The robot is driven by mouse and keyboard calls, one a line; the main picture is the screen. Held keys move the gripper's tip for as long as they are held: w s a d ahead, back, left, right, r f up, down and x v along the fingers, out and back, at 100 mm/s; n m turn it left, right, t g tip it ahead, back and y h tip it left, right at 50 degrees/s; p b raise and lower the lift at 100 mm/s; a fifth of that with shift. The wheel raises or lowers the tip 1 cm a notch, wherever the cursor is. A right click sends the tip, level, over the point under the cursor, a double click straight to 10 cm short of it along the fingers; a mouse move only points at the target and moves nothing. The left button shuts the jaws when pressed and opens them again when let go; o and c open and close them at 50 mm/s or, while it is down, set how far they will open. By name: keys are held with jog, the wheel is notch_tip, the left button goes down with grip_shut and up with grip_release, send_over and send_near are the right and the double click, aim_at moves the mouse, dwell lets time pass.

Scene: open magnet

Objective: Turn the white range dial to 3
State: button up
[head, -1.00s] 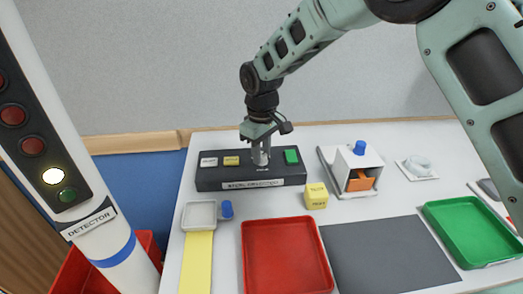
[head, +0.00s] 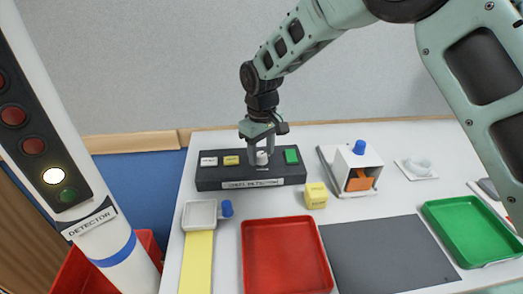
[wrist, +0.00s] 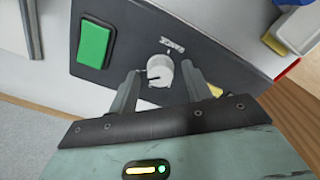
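The white range dial (wrist: 160,70) sits on the dark control panel (head: 230,177), between a green button (head: 292,156) and a yellow button (head: 231,160). In the wrist view a dark pointer mark shows on the dial's left side; the scale marks beside it are too small to read. My gripper (wrist: 161,68) is open, one finger on each side of the dial, with a visible gap on both sides. In the head view the dial (head: 262,158) shows between the fingers (head: 262,152).
In front are a yellow cube (head: 316,195) and a red tray (head: 286,286). A white box (head: 359,168) with a blue knob stands right of the panel. The detector column (head: 70,170) is at far left.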

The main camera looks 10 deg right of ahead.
aim_at(262, 154)
notch_tip(262, 154, up, 17)
jog(key=b, duration=0.2)
jog(key=shift+r, duration=0.2)
dwell(0.5)
jog(key=s+d+f, duration=0.2)
jog(key=s+f, duration=0.1)
jog(key=s, duration=0.8)
jog(key=s+d+f, duration=0.3)
jog(key=s, duration=0.8)
jog(key=s+d+f, duration=0.3)
jog(key=s, duration=0.8)
jog(key=shift+s+d+f+y, duration=0.15)
jog(key=shift+s+d+y, duration=0.1)
jog(key=shift+y, duration=0.05)
